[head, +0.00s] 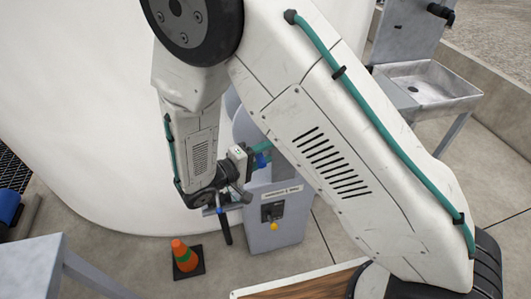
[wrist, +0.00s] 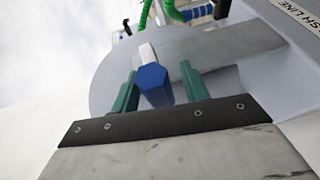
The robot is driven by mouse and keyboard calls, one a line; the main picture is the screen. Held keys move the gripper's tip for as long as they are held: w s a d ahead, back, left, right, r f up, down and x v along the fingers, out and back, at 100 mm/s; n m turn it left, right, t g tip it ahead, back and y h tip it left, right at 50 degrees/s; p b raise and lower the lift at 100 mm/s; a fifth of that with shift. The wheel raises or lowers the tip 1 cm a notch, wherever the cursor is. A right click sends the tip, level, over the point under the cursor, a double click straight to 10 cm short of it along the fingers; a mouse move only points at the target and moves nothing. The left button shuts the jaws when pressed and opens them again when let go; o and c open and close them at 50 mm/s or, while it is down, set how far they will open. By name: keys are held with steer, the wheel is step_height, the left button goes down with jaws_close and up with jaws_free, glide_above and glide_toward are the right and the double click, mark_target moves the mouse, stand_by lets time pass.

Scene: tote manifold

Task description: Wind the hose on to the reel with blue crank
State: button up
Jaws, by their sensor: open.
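The blue crank handle (wrist: 154,84) shows between the two green fingers of my gripper (wrist: 157,78) in the wrist view. A green hose (wrist: 146,14) shows at the top. In the head view the blue handle (head: 261,160) is small beside my gripper (head: 258,150), and my arm hides most of the reel (head: 243,125).
A grey cabinet (head: 288,225) with a label and a yellow knob stands below the reel. A large white tank (head: 75,100) is close on the left. An orange cone (head: 183,254) stands on the floor. A metal sink (head: 425,88) is at the upper right.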

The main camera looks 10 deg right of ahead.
steer(key=shift+d, duration=0.1)
jaws_close()
